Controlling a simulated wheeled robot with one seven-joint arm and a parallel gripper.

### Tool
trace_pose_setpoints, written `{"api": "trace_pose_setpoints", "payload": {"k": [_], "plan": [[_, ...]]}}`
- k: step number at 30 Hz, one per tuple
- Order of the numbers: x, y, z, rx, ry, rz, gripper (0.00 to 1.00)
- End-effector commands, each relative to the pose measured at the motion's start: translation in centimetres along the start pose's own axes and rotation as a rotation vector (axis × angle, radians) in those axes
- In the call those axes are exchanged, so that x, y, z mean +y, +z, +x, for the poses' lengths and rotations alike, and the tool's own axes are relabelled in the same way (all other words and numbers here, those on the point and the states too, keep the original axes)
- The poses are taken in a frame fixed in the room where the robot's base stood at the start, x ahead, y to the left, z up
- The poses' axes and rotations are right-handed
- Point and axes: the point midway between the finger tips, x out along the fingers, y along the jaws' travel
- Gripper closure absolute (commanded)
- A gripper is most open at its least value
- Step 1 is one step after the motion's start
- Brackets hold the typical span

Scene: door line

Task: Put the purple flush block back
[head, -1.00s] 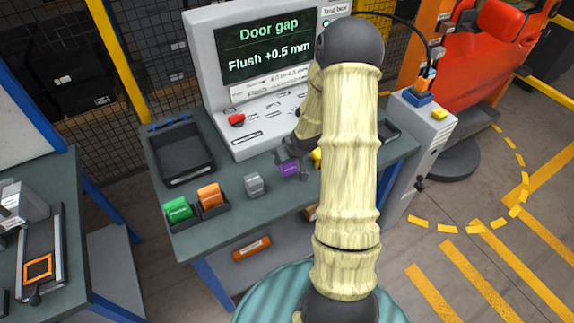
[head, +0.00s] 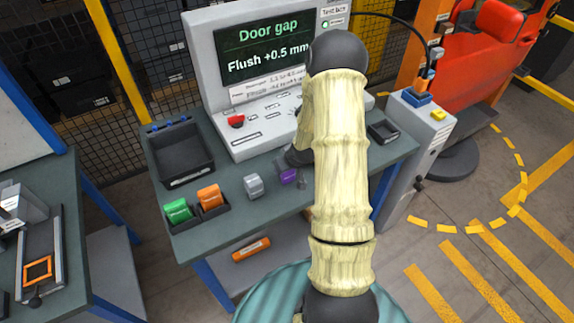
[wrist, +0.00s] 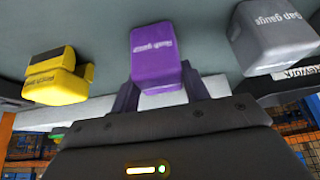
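The purple flush block (head: 288,176) is near the front edge of the bench, right of the grey gap gauge (head: 253,186). In the wrist view the purple block (wrist: 158,55) sits between the two fingers of my gripper (wrist: 160,88), which close on its sides. Its label shows upside down there. In the head view my gripper (head: 297,158) is partly hidden by my arm. Whether the block touches the bench top is hard to tell. The grey gauge (wrist: 266,38) and a yellow block (wrist: 58,77) stand on either side of it in the wrist view, apart from it.
A black holder (head: 198,220) with a green block (head: 177,210) and an orange block (head: 209,196) stands at the bench's left front. An empty black tray (head: 182,157) is behind it. The display console (head: 262,70) stands at the back. A grey pedestal (head: 418,140) is at the right.

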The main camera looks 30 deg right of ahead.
Motion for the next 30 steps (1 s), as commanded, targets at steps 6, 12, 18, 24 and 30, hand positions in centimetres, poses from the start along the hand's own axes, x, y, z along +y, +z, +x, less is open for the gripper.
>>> {"api": "trace_pose_setpoints", "payload": {"k": [6, 12, 18, 24, 30], "plan": [[0.0, 0.0, 0.0, 0.000, 0.000, 0.000, 0.33], [0.0, 0.0, -0.1, 0.000, 0.000, 0.001, 0.33], [0.1, -0.2, -1.1, 0.002, 0.002, 0.003, 0.33], [0.1, -0.2, -3.9, 0.003, 0.001, 0.000, 0.33], [0.0, -0.2, -7.2, 0.003, 0.001, -0.002, 0.33]]}}
